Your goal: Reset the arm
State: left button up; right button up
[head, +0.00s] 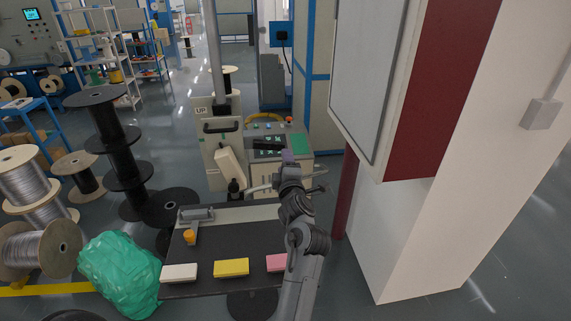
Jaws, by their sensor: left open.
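My left arm reaches up from the bottom centre of the head view, past the right part of a dark work table (225,240). Its gripper (288,184) is at the far end of the arm, in front of the control console, and is open. I see nothing held in it. It is beyond the coloured blocks and apart from them. My right gripper is not in view.
White (180,273), yellow (231,267) and pink (277,262) blocks lie along the table's near edge. An orange cup-like item (189,237) stands behind them. A control console (268,145) is behind the table. A white pillar (415,235) closes the right; spools (40,250) crowd the left.

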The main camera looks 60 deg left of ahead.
pick_arm(q)
jog(key=s+d+f+m+t+h, duration=0.1)
jog(key=d+f+m+t+h, duration=0.1)
jog(key=d+f+m+h, duration=0.65)
jog(key=s+d+f+m+t+h, duration=0.2)
jog(key=d+f+m+h, duration=0.3)
jog(key=d+m, duration=0.7)
jog(key=s+d+f+m+g+h, duration=0.2)
jog(key=s+d+f+m+g, duration=0.25)
jog(key=s+d+f, duration=0.5)
jog(key=s+d+f+m+g+h, duration=0.1)
jog(key=s+d+f+m+g, duration=0.4)
jog(key=s, duration=0.7)
notch_tip(320, 180, up, 35)
jog(key=d+m+t+p, duration=0.1)
jog(key=p, duration=3.3)
jog(key=shift+f, duration=0.2)
